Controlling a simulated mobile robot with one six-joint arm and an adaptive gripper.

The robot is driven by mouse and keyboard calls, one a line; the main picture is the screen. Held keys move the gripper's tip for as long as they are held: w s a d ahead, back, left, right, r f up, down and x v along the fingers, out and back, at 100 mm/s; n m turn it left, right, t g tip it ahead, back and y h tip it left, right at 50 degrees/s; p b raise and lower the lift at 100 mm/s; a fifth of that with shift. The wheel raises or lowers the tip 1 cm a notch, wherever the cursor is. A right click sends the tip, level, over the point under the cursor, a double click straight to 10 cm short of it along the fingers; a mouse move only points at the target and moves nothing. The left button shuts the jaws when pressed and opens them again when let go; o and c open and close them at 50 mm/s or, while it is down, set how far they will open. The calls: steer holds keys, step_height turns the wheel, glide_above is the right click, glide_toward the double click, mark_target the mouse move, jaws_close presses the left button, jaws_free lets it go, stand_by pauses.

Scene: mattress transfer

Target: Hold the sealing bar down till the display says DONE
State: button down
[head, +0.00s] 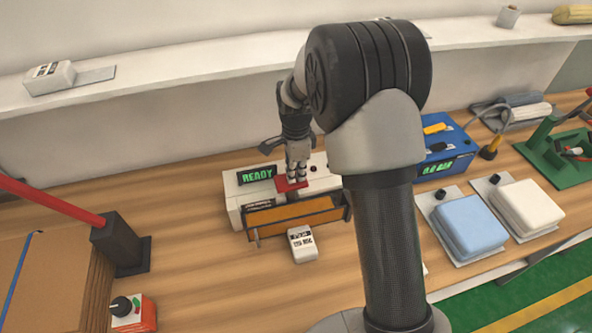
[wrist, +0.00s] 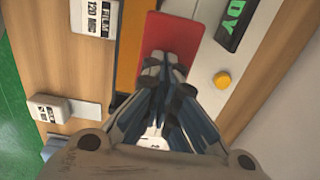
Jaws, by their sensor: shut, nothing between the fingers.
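The white sealer (head: 233,204) stands on the wooden bench, and its display (head: 257,174) reads READY in green. The display shows partly in the wrist view (wrist: 234,22). A red pad (head: 291,186) sits on top of the sealer; it also shows in the wrist view (wrist: 178,28). An orange-brown bar (head: 290,217) runs along the sealer's front. My gripper (head: 296,179) is shut and empty, pointing down with its fingertips over the red pad. I cannot tell whether they touch it. My arm hides the sealer's right end.
A white film block (head: 302,246) lies in front of the sealer. A blue unit (head: 450,150), a blue stack (head: 468,227) and a white stack (head: 530,208) are at the right. A dark post with a red bar (head: 115,244) stands at the left. A shelf (head: 180,75) runs behind.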

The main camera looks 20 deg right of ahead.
step_height(320, 180, down, 2)
steer(key=shift+f, duration=0.15)
steer(key=shift+s, duration=0.25)
stand_by(2.1)
step_height(320, 180, up, 14)
steer(key=p, duration=0.5)
steer(key=shift+w+r, duration=0.2)
